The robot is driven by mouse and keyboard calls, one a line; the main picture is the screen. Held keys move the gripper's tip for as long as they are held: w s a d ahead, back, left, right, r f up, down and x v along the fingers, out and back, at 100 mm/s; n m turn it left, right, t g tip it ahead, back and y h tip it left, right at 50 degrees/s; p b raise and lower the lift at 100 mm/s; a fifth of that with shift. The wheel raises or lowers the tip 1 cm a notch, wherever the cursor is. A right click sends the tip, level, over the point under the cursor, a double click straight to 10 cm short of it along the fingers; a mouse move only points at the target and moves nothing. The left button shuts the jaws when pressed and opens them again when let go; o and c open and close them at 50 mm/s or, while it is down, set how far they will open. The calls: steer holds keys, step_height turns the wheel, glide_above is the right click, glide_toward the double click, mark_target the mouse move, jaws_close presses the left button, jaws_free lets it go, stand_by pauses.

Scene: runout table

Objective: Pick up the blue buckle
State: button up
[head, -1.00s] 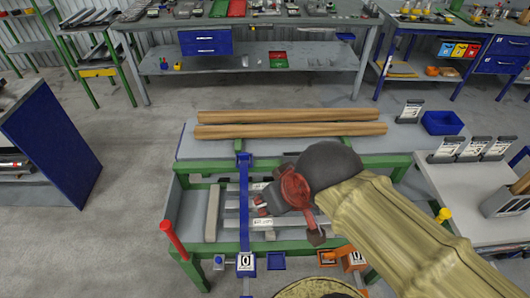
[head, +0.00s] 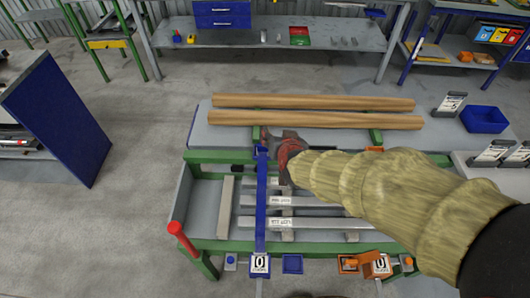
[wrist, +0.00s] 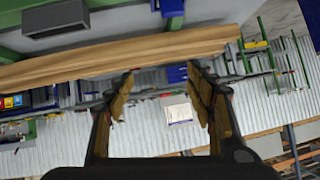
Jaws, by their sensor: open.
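A blue strap (head: 261,205) runs front to back over the green-framed table. Its far end (head: 262,152) is a blue piece at the rear rail. At its near end is a white label marked 0 (head: 260,263), with a small blue square part (head: 292,264) to its right. I cannot tell which blue part is the buckle. My gripper (wrist: 160,70) is open and empty in the wrist view. In the head view, it is dark and red, just right of the strap's far end, its fingertips mostly hidden. A blue part (wrist: 172,8) also shows at the wrist view's top edge.
Two long wooden beams (head: 313,102) lie just beyond my gripper. Grey bars (head: 315,223) lie inside the frame. A red-topped post (head: 180,237) stands at the front left. Orange parts (head: 350,262) sit at the front right. A blue bin (head: 484,120) is at right.

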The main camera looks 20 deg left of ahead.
steer(key=t+h+b, duration=0.1)
steer(key=t, duration=0.1)
glide_toward(263, 146)
steer(key=w+a, duration=0.1)
steer(key=w, duration=0.2)
steer(key=f, duration=0.1)
steer(key=b+x, duration=0.3)
steer(key=x, duration=0.4)
steer(key=shift+w+f+b, duration=0.15)
steer(key=shift+f+b, duration=0.15)
steer(key=shift+c, duration=0.8)
steer(key=c, duration=1.1)
steer(key=shift+r, duration=0.1)
steer(key=shift+c, duration=0.6)
